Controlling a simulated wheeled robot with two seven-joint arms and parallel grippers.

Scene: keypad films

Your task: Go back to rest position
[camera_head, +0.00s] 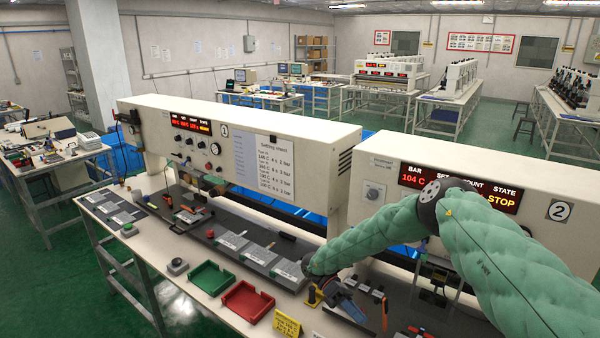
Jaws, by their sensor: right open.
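My right arm, in a green padded sleeve, comes in from the right and reaches across the front of machine 2 (370,165). Its gripper (346,303) hangs low over the front of the bench (190,268), right of the yellow sign (287,325). The gripper is open, and I see nothing clearly held in it. Its fingertips are small and dark against the bench, so their exact gap is hard to make out. My left gripper is not in view.
A red tray (246,302) and a green tray (211,278) lie on the bench's front edge. Several grey keypad plates (258,254) lie in a row behind them. Machine 1 (290,133) stands at the back. Green floor is open at the left.

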